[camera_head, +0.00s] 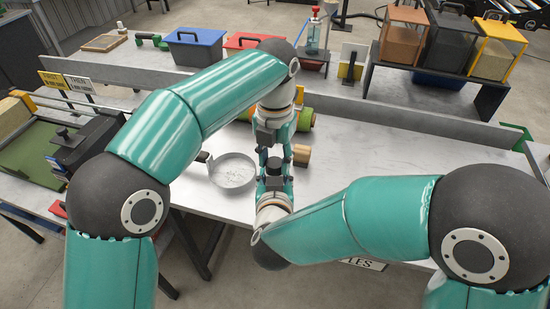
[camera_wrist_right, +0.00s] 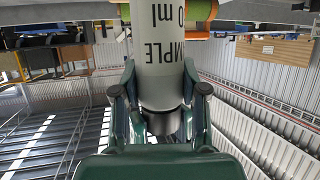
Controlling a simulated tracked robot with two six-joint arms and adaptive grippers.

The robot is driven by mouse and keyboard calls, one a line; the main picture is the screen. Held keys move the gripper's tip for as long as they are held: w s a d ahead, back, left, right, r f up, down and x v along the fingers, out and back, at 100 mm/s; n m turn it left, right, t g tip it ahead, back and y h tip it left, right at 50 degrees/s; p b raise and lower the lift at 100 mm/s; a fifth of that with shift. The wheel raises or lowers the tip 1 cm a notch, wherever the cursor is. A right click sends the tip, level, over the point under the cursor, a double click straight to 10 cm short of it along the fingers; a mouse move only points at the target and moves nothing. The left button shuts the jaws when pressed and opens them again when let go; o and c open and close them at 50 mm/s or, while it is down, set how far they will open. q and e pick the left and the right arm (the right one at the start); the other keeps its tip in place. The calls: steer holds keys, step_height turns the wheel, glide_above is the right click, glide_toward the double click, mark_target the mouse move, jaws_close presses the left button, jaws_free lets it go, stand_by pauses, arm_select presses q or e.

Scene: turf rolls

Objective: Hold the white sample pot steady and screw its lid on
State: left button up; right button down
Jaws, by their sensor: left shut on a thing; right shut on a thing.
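The white sample pot (camera_wrist_right: 158,55) with black lettering fills the upper middle of the right wrist view. A dark round piece (camera_wrist_right: 163,122), which looks like the lid, sits at its lower end in that view, between the fingers of my right gripper (camera_wrist_right: 161,100). My right gripper also shows in the head view (camera_head: 273,182), shut. My left gripper (camera_head: 273,142) faces it from beyond, close in line, and is shut on the pot. The pot is mostly hidden by the grippers in the head view. I cannot tell how far the lid is on.
A round grey pan (camera_head: 233,170) lies left of the grippers on the pale table (camera_head: 400,165). A green roll (camera_head: 305,119) and a wooden piece (camera_head: 301,154) lie close on the right. The table's right part is clear. Bins and a shelf stand behind.

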arm_select(q)
steer(key=shift+w, duration=0.15)
steer(key=o, duration=0.7)
steer(key=shift+o, duration=0.2)
steer(key=shift+r, duration=0.15)
steer(key=shift+r, duration=2.1)
steer(key=shift+c, duration=0.4)
